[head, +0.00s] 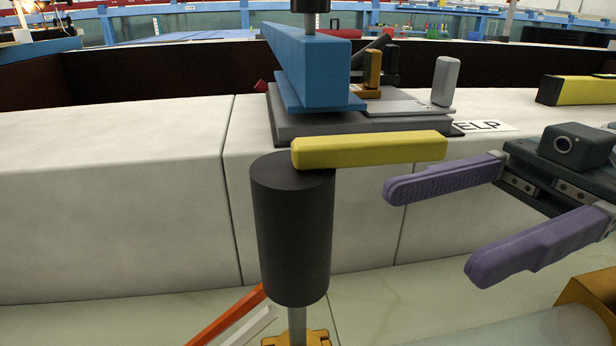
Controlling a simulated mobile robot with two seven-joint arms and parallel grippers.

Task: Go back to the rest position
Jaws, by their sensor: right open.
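My right gripper (430,233) comes in from the right edge. Its two purple fingers are spread wide, with nothing between them. A yellow bar (375,149) lies level behind and above the fingertips, its left end over the top of a dark upright cylinder (292,230). The gripper appears apart from both. My left gripper is not in view.
Behind the cylinder runs a pale block ledge (110,150). On it stand a grey base (340,126), a blue beam (305,65) and a small light-grey upright post (445,80). A black-and-yellow piece (582,90) lies at right. An orange bar (225,318) slants low at left.

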